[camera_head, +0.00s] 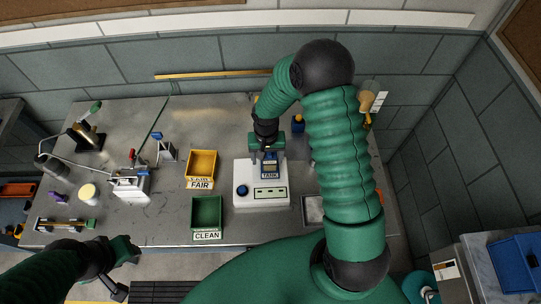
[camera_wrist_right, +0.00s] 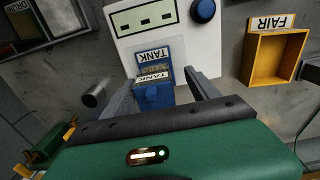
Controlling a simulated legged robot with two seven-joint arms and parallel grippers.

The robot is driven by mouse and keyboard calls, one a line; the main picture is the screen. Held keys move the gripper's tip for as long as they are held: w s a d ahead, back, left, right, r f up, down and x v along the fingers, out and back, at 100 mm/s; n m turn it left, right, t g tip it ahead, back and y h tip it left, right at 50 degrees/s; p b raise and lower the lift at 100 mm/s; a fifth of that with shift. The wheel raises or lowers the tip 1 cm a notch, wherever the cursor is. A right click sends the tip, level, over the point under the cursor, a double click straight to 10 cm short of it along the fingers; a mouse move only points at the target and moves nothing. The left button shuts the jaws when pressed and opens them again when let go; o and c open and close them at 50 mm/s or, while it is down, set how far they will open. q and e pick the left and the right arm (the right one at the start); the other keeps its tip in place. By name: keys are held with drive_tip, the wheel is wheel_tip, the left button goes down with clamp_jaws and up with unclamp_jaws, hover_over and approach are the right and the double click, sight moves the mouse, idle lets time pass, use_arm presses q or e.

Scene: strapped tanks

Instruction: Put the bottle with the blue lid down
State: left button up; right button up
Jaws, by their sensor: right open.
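A blue-topped container labelled TANK, which I take as the bottle with the blue lid, shows on the white device (camera_head: 262,196) in the head view. It also shows in the right wrist view (camera_wrist_right: 153,97), in front of the device's own TANK label. My right gripper (camera_wrist_right: 162,82) is open, with one finger on each side of it and gaps between. In the head view my right gripper (camera_head: 268,150) is right behind and above it. The container's lower part is hidden. My left gripper (camera_head: 126,250) is at the front left, away from it; its jaws are unclear.
A yellow FAIR bin (camera_head: 201,164) and a green CLEAN bin (camera_head: 207,212) stand left of the device. A white machine (camera_head: 131,184) and several small items are farther left. A blue-and-yellow item (camera_head: 298,123) stands behind the device. Bare bench (camera_head: 165,215) lies around the bins.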

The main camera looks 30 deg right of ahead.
drive_tip(key=r, duration=0.2)
drive_tip(key=r+b, duration=0.1)
drive_tip(key=shift+w+a+r, duration=0.2)
drive_tip(key=shift+a+r, duration=0.05)
wheel_tip(320, 180, up, 8)
drive_tip(key=d, duration=0.2)
use_arm(q)
drive_tip(key=shift+a+f+b, duration=0.2)
drive_tip(key=shift+f+b, duration=0.05)
drive_tip(key=shift+f, duration=0.25)
drive_tip(key=shift+a+f+b, duration=0.15)
drive_tip(key=shift+f+b, duration=0.05)
drive_tip(key=shift+f, duration=0.3)
use_arm(e)
drive_tip(key=s+a+r+n+t, duration=0.1)
drive_tip(key=s+a+n+t, duration=0.1)
drive_tip(key=s+a+n, duration=0.4)
drive_tip(key=s+a, duration=0.4)
drive_tip(key=s, duration=0.1)
drive_tip(key=shift+r+t, duration=0.25)
drive_tip(key=shift+t, duration=0.05)
use_arm(q)
drive_tip(key=shift+d, duration=0.1)
use_arm(e)
drive_tip(key=shift+w+d, duration=0.15)
